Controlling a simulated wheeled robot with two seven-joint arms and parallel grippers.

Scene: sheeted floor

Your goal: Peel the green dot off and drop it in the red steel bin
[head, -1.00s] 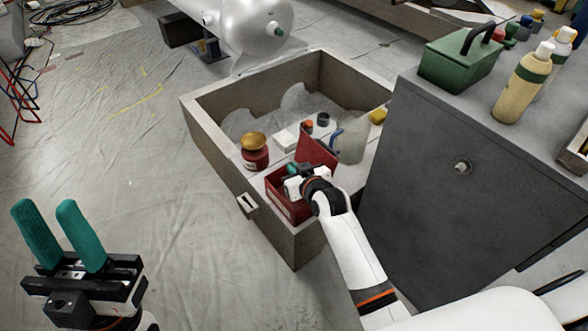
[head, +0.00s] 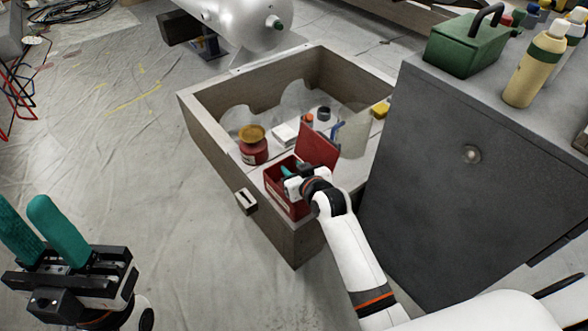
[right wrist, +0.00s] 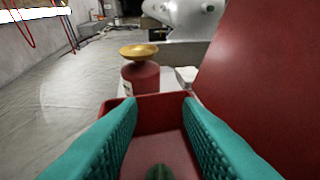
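The red steel bin (head: 291,204) stands in the wooden tray box with its red lid (head: 317,148) raised. In the right wrist view its far wall (right wrist: 157,127) shows beyond the fingertips. My right gripper (head: 288,173) is at the bin's mouth, with its teal fingers (right wrist: 156,104) apart. A small dark green patch (right wrist: 160,173), likely the green dot, shows low between the fingers. I cannot tell whether it lies on the bin's floor or clings to something. My left gripper (head: 40,222) is open and empty over the floor at the lower left.
The wooden box (head: 210,148) also holds a red jar with a gold top (head: 253,145), a white block (head: 285,134) and a clear container (head: 353,138). A dark cabinet (head: 465,185) carrying a green toolbox (head: 466,46) stands close on the right.

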